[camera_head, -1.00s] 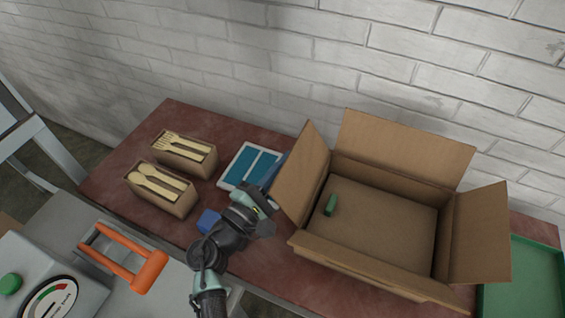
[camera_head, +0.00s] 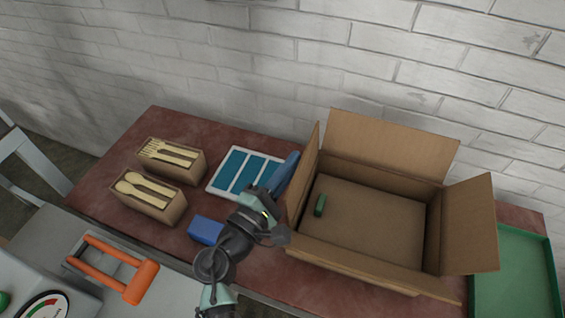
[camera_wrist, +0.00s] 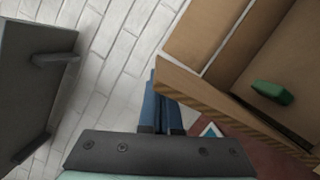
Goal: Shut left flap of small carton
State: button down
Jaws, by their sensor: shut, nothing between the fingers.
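The open brown carton (camera_head: 370,225) stands on the right half of the red table. Its left flap (camera_head: 303,178) stands nearly upright, seen almost edge-on. My gripper (camera_head: 290,160) is shut and empty, its blue fingers just outside the left flap. In the wrist view the fingers (camera_wrist: 158,105) lie beside the end of a brown carton board (camera_wrist: 230,108), partly overlapped by it; I cannot tell whether they touch. The back flap (camera_head: 390,140) and right flap (camera_head: 470,225) stand open. A small green object (camera_head: 320,205) lies inside the carton.
Two boxes of wooden cutlery (camera_head: 172,160) (camera_head: 148,195) stand at the left. A white tray with blue panels (camera_head: 226,172) and a blue block (camera_head: 206,230) lie left of my gripper. A green tray (camera_head: 512,270) is at the right. The brick wall (camera_head: 250,60) is behind.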

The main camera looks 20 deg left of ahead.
jog(key=shift+d+r+m, duration=0.1)
jog(key=shift+d+m, duration=0.45)
jog(key=shift+m, duration=0.25)
jog(key=shift+s, duration=0.1)
